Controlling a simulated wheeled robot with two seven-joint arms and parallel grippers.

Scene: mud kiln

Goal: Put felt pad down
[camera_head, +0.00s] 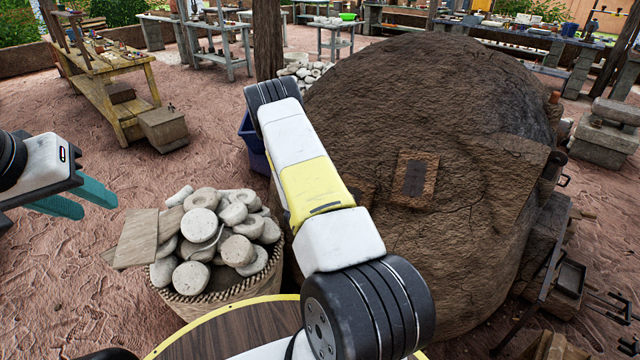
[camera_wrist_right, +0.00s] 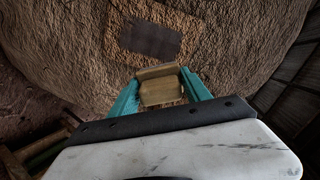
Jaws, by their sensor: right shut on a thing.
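My right gripper (camera_wrist_right: 160,92) has its teal fingers shut on a small tan, folded-looking piece (camera_wrist_right: 160,84), which looks like the felt pad. It is held in front of the brown kiln wall (camera_wrist_right: 230,60); whether it touches the wall I cannot tell. The right gripper and the pad are hidden in the head view behind my right arm. My left gripper (camera_head: 98,204) is at the left edge of the head view, its teal fingers apart and empty, above bare ground.
The mud kiln (camera_head: 460,130) fills the right, with a dark rectangular plate (camera_head: 415,178) on its side. A basket (camera_head: 230,290) heaped with pale round stones and flat boards stands left of it. A blue bin (camera_head: 252,145) is behind. Workbenches (camera_head: 110,80) stand farther off; reddish ground lies open at left.

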